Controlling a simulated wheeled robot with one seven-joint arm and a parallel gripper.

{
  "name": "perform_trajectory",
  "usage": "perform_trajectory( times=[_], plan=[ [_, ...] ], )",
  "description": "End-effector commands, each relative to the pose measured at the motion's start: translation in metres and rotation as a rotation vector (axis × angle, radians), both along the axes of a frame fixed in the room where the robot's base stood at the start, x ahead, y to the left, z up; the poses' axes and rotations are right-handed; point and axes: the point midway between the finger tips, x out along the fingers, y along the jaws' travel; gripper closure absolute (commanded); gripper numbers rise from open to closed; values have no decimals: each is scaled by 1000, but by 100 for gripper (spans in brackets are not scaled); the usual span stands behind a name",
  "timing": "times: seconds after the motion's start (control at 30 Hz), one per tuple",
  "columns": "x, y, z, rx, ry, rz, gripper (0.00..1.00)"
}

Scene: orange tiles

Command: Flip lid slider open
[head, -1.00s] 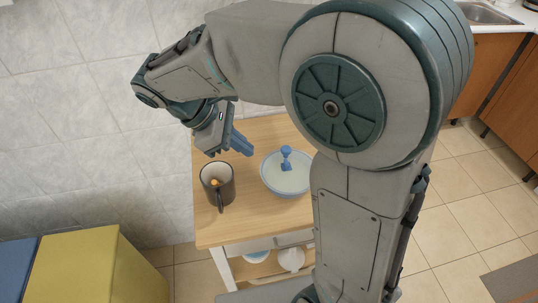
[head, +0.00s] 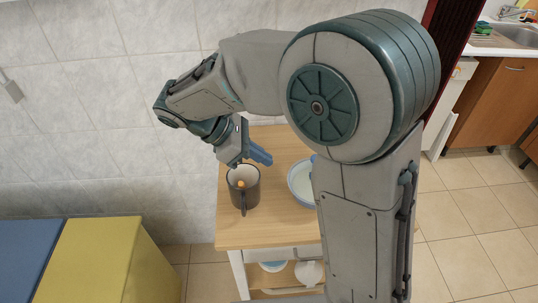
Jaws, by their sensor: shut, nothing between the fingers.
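A dark grey mug (head: 244,196) stands upright on the wooden top of a small cart. Its handle points toward the camera. A pale top with a small orange piece (head: 240,184) shows within its rim; whether this is the lid slider, and whether it is open or shut, is too small to tell. My gripper (head: 264,159), with blue fingers, is shut and empty. In the picture it is just above and right of the mug, apart from its rim.
A pale bowl with a blue rim (head: 300,184) stands right of the mug, partly hidden by my arm. The wooden cart top (head: 250,232) is bare in front of the mug. A tiled wall is behind. A yellow box (head: 100,255) stands at lower left.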

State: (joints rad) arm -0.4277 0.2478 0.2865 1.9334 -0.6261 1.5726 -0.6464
Motion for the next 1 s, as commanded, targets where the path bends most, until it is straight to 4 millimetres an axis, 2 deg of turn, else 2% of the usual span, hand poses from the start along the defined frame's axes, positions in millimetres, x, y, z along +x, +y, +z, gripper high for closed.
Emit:
perform_trajectory(
  times=[0.33,0.6,1.0],
  plan=[
    [-1,-53,-53,-1,3,-3,100],
    [-1,-87,-52,0,-1,-2,100],
    [-1,-93,-53,1,0,0,100]
  ],
)
